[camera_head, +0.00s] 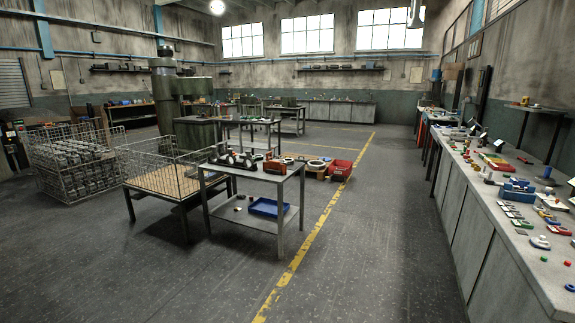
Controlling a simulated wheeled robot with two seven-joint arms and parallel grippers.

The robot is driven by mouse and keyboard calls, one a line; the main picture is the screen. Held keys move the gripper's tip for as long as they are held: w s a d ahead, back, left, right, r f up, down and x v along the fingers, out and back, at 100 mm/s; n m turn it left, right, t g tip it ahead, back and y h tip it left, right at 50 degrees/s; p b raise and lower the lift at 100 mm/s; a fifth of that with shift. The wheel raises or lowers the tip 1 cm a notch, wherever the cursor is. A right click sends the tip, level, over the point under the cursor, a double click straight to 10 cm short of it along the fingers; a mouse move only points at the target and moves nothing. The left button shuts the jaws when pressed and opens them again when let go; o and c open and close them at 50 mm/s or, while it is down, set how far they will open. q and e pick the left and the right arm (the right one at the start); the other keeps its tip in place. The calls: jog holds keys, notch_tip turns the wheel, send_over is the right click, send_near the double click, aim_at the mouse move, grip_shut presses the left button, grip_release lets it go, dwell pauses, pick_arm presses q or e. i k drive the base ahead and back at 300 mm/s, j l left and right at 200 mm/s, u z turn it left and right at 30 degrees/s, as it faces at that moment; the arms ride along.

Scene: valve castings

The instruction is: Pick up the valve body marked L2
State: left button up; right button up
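No marking L2 is readable from here, so I cannot tell which casting bears it. Many grey metal castings (72,158) lie stacked in a wire mesh cage on the floor at the left. Several small dark parts (236,159) stand in a row on top of a grey two-level metal table (252,174) near the middle; they are too small to identify. A reddish-brown block (274,166) sits beside them on the right. Neither of my grippers is in view.
A wooden-floored mesh-sided stand (160,182) adjoins the metal table. A blue tray (268,207) lies on its lower shelf. Red bins (340,169) stand behind. A long workbench (483,205) with small items lines the right. The floor along the yellow line (302,257) is clear.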

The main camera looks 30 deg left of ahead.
aim_at(287, 162)
jog(key=i+u, duration=0.45)
jog(key=i, duration=0.85)
jog(key=i+z, duration=0.2)
jog(key=i, duration=2.85)
